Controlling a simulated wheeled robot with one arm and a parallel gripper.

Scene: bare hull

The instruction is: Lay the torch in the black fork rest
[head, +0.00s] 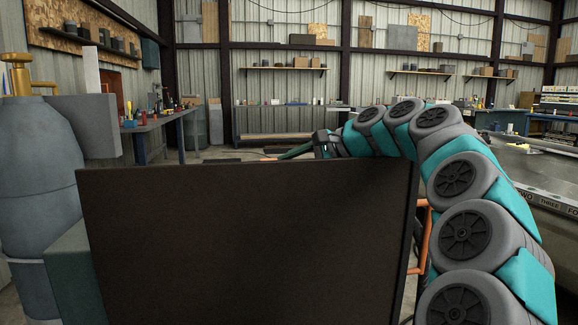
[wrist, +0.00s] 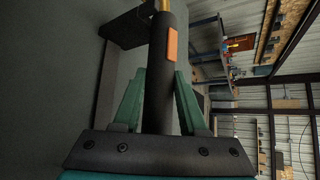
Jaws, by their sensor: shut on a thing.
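The torch (wrist: 163,85), a black cylinder with an orange patch on its side, stands between the two green fingers of my gripper (wrist: 159,75) in the wrist view. My gripper is shut on it, and the torch runs out past the fingertips to the top edge. In the head view my gripper (head: 297,152) shows small beyond a large dark panel, and the torch cannot be made out clearly there. A dark block (wrist: 126,28) at the upper left of the wrist view, beside the torch's far end, may be the black fork rest. Its shape is unclear.
The large dark panel (head: 245,245) fills the front of the head view and hides what lies behind it. A grey rounded body with a brass fitting (head: 20,75) stands at the left. A workbench (head: 160,120) and a grey table (head: 535,170) stand farther off.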

